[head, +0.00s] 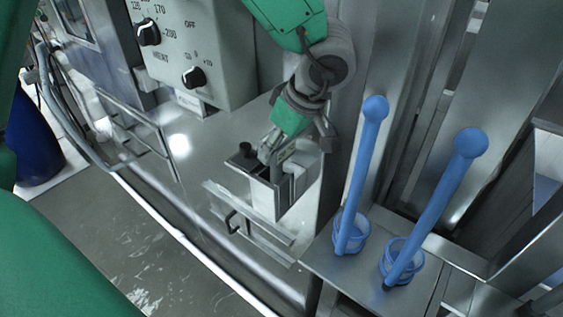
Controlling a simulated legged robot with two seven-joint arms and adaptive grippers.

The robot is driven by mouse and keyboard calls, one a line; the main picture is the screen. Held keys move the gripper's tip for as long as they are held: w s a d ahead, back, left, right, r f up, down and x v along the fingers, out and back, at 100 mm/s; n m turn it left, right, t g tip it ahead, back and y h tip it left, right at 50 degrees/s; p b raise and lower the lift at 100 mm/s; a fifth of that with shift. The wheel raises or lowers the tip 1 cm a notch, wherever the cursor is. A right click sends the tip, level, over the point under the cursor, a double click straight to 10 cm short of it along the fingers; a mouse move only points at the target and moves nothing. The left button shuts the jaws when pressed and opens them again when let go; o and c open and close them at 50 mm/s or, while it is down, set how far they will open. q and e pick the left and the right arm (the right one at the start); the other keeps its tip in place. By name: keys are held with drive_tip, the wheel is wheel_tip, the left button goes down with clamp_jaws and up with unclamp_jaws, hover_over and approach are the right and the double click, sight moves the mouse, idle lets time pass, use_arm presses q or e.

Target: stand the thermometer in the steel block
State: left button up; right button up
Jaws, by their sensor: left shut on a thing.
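My left gripper (275,148) is low over the steel block (262,193), a box-like metal piece with a dark opening on the steel bench. Its fingers are shut on a thin thing that barely shows and seems to be the thermometer; the fingers and the block's edge hide most of it. I cannot tell whether its lower end is inside the block or above it. My right gripper is not in view.
Two blue rods with ball tops (374,108) (470,142) lean in blue cups on a steel ledge (337,268) at right. A control box (205,40) with black knobs stands behind. A metal handle (232,222) is at the bench front. The floor (110,240) at lower left is clear.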

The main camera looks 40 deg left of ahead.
use_arm(q)
drive_tip(key=x, duration=0.5)
drive_tip(key=shift+s+a+r, duration=0.15)
drive_tip(key=shift+s+a, duration=0.25)
drive_tip(key=shift+c, duration=0.3)
drive_tip(key=shift+w+d+f, duration=0.15)
drive_tip(key=shift+d+f, duration=0.1)
drive_tip(key=shift+d, duration=0.6)
drive_tip(key=o, duration=1.2)
drive_tip(key=shift+d, duration=0.1)
drive_tip(key=o, duration=0.4)
drive_tip(key=shift+a+f, duration=0.1)
drive_tip(key=shift+a, duration=0.55)
drive_tip(key=v, duration=1.1)
drive_tip(key=shift+d, duration=0.45)
drive_tip(key=shift+a+r, duration=0.25)
drive_tip(key=shift+r, duration=0.3)
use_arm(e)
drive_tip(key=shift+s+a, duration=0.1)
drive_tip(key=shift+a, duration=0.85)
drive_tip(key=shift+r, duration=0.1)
use_arm(q)
drive_tip(key=shift+d, duration=0.3)
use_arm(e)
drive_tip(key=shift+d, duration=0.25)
